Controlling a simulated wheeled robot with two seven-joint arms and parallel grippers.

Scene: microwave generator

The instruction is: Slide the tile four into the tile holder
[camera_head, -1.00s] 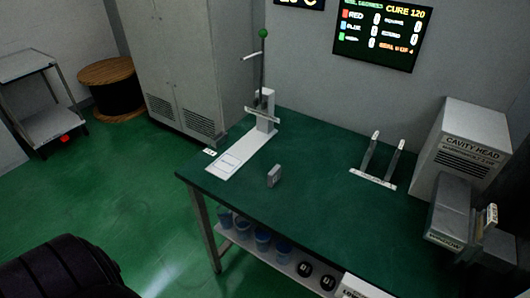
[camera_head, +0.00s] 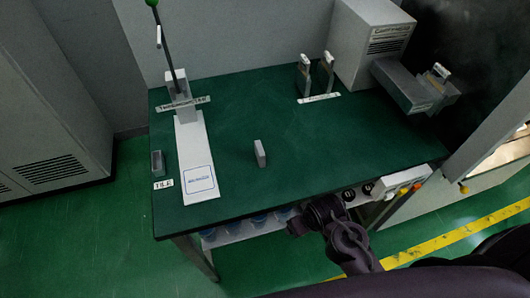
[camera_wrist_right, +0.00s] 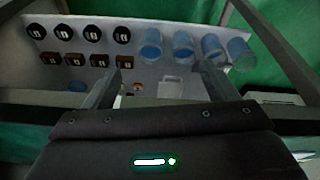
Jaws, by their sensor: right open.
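A small grey tile (camera_head: 260,153) stands upright on the green table, right of the white strip. No number on it can be read. A small grey slotted holder (camera_head: 157,163) stands at the table's left edge, behind a label reading TILE. My right gripper (camera_head: 316,214) is at the table's front edge, to the right of the tile and nearer to me, apart from it. In the right wrist view my right gripper (camera_wrist_right: 160,78) is open with nothing between its fingers. My left gripper is not in view.
A white strip with a lever stand (camera_head: 180,95) lies between holder and tile. A two-post rack (camera_head: 316,75) and a grey machine (camera_head: 412,88) stand at the back right. A lower shelf (camera_wrist_right: 200,88) holds blue cups and several small pieces.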

